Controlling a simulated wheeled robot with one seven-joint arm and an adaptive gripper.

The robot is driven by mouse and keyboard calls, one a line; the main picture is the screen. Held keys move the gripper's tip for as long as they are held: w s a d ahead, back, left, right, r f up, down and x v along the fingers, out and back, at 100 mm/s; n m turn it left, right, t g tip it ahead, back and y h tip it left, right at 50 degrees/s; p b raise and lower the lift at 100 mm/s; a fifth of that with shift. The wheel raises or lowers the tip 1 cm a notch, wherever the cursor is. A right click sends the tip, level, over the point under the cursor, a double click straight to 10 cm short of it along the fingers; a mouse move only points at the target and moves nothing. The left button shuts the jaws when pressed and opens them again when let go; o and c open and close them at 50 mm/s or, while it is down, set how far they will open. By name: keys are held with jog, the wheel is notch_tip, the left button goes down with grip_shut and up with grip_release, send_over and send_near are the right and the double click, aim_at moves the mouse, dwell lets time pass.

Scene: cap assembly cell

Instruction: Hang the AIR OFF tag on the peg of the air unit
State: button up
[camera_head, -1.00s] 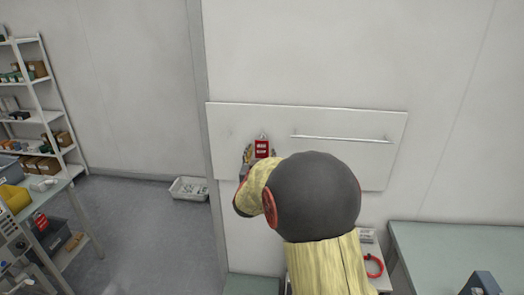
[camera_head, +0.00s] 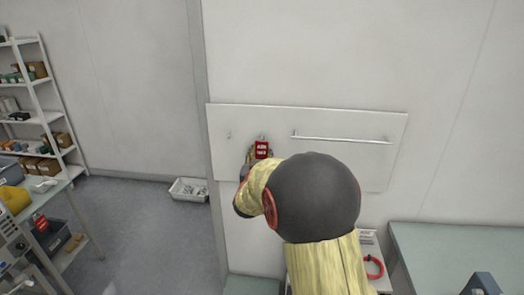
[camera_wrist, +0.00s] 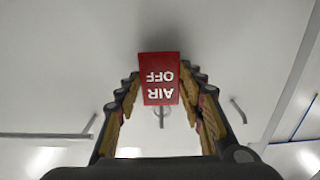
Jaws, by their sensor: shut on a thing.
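The red AIR OFF tag (camera_head: 262,149) is in front of the white wall board (camera_head: 350,170), upright in the head view. In the wrist view the tag (camera_wrist: 158,80) reads upside down between the two fingers. My gripper (camera_wrist: 160,73) is shut on the tag. A thin grey peg or loop (camera_wrist: 161,115) shows at the tag's lettered top end; whether the tag hangs on it I cannot tell. Another peg (camera_wrist: 238,110) stands free to one side, and shows left of the tag in the head view (camera_head: 229,135). My arm hides the board below the tag.
A long bar (camera_head: 342,139) is fixed on the board to the right of the tag. A green-topped table (camera_head: 450,250) is at lower right, near a red ring (camera_head: 373,266). A white bin (camera_head: 189,190) stands on the floor at left, near a shelf rack (camera_head: 45,115).

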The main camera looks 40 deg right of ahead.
jog(key=shift+r, duration=0.3)
jog(key=shift+r+p, duration=0.3)
jog(key=shift+r, duration=0.05)
dwell(0.3)
jog(key=shift+a+r, duration=0.1)
jog(key=shift+v, duration=2.95)
